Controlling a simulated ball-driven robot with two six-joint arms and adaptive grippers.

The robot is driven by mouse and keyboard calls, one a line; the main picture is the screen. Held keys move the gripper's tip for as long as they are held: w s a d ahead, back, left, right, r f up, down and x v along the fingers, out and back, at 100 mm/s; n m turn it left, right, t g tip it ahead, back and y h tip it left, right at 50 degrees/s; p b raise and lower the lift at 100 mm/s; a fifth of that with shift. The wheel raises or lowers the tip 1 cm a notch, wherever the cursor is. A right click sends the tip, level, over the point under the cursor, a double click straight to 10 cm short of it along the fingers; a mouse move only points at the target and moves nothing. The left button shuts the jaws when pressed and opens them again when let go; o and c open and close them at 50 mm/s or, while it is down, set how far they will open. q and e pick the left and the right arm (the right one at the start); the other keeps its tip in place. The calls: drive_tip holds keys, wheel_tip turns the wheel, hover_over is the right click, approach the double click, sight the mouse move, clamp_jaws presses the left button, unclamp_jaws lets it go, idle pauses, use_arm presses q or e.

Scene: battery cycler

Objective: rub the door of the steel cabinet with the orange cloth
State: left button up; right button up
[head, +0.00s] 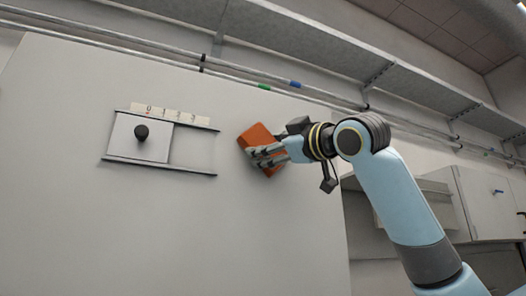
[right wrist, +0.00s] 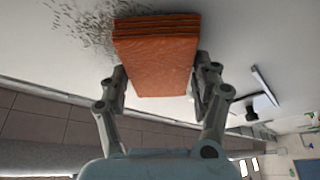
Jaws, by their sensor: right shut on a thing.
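The pale grey door (head: 200,235) of the steel cabinet fills the left and middle of the head view. My right gripper (head: 262,157) is shut on the folded orange cloth (head: 258,137), held at the door's upper right part. In the right wrist view the cloth (right wrist: 157,50) is a thick block between both fingers, its layered end towards the door. It looks against the door surface, though exact contact is hard to tell. Dark speckled smudges (right wrist: 88,22) lie on the door beside and behind the cloth. My left gripper is not in view.
A sliding plate with a black knob (head: 141,132) sits in rails on the door, left of the cloth, with small number tiles (head: 178,116) above. Pipes (head: 262,87) and a shelf (head: 300,40) run above the door. A wall cabinet (head: 485,200) stands at right.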

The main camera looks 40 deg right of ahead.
sight(284, 151)
drive_tip(key=d+b, duration=0.3)
drive_tip(key=d, duration=0.1)
drive_tip(key=shift+s, duration=0.35)
drive_tip(key=s+d+b, duration=0.1)
drive_tip(key=d+b, duration=0.2)
drive_tip(key=d, duration=0.3)
drive_tip(key=shift+s+d+b, duration=0.25)
drive_tip(key=shift+s+b, duration=0.05)
drive_tip(key=shift+b, duration=0.1)
